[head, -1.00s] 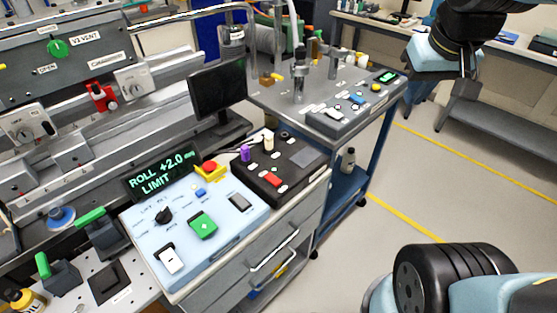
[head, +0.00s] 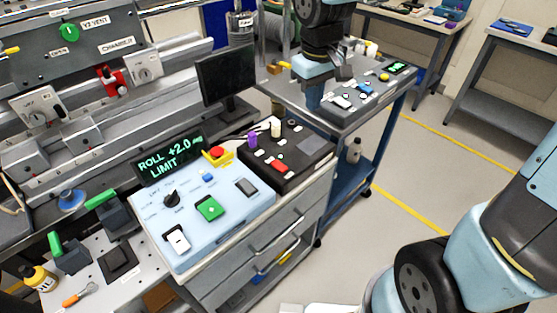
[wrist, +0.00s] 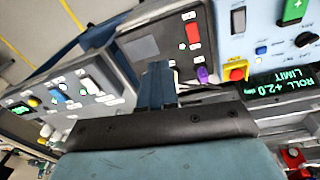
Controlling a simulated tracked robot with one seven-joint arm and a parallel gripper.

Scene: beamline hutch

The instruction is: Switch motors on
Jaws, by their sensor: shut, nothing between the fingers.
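The light blue control panel (head: 228,232) stands on a drawer cabinet in the head view. It carries a black knob (head: 172,199), a green switch (head: 209,208), a white rocker (head: 177,240), a dark rocker (head: 246,187), a blue button (head: 207,176) and a red stop button (head: 216,153) on yellow. Its small labels are unreadable. The display (head: 168,158) behind reads "ROLL +2.0" and "LIMIT". My gripper (head: 313,98) is shut and empty, above the cart side, apart from the panel. The wrist view shows its fingers (wrist: 158,70) and the panel upside down (wrist: 270,20).
A black box (head: 290,172) with purple, white and red controls sits beside the panel. A dark monitor (head: 225,75) stands behind. A blue cart (head: 365,125) holds a grey control box (head: 350,108). Open floor (head: 440,180) lies right.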

